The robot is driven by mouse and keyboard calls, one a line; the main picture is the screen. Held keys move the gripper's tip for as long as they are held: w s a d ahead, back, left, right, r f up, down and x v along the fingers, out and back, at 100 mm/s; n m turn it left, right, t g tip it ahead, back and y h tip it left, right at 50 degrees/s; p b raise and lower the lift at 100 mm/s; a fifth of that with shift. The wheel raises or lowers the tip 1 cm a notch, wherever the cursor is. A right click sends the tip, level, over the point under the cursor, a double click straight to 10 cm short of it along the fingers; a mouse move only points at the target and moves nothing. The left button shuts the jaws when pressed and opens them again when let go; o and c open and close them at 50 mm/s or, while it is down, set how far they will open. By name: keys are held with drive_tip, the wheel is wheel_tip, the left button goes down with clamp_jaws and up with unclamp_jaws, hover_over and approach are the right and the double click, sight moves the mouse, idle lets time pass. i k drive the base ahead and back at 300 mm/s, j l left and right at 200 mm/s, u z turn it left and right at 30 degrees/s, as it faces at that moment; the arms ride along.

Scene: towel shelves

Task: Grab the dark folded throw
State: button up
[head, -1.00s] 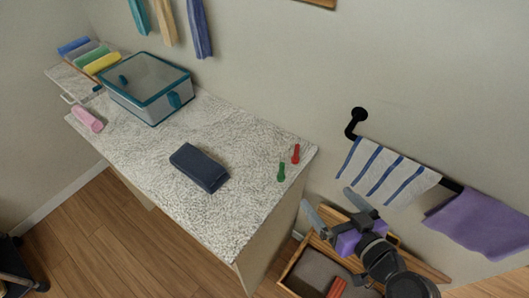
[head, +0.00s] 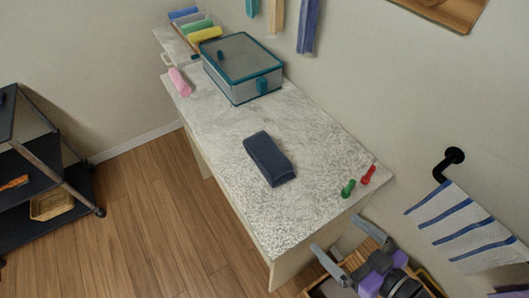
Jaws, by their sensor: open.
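The dark folded throw (head: 269,159) is a navy, block-like bundle lying flat on the speckled countertop (head: 300,125), near its middle front. My gripper (head: 348,252) is at the bottom right in the head view, beyond the counter's right end and well apart from the throw. Its two grey fingers are spread wide with nothing between them. The rest of the arm runs out of the bottom of the view.
A teal-edged clear box (head: 241,68) stands at the counter's back. Green (head: 348,188) and red (head: 368,174) pegs stand at the right end. A striped towel (head: 462,228) hangs right. A black shelf cart (head: 45,165) stands left.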

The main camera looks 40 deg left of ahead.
sight(277, 169)
drive_tip(key=i+j, duration=0.1)
drive_tip(key=j, duration=0.35)
drive_tip(key=i+j, duration=0.1)
drive_tip(key=j, duration=0.3)
drive_tip(key=i+j, duration=0.1)
drive_tip(key=j, duration=0.35)
